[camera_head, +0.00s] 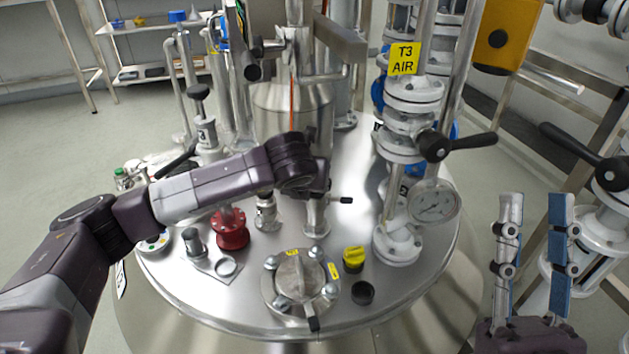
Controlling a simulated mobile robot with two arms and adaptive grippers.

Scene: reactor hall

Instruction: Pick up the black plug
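The black plug (362,293) is a small, dark, round piece on the steel reactor lid (345,325). It is just right of the round bolted hatch and in front of a yellow plug (354,260). My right gripper (535,205) is at the lower right, beyond the lid's edge. Its two fingers point up, wide apart with nothing between them. It is well to the right of the black plug and apart from it. My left arm (215,190) reaches over the lid from the left and ends behind the hatch. Its gripper fingers do not show.
The bolted hatch (298,280) has a black-tipped handle. A flanged pipe stack with a pressure gauge (433,202) stands right of the plugs. A red fitting (231,229) and a small plate with cylindrical parts (211,262) are on the left. The lid's front right is clear.

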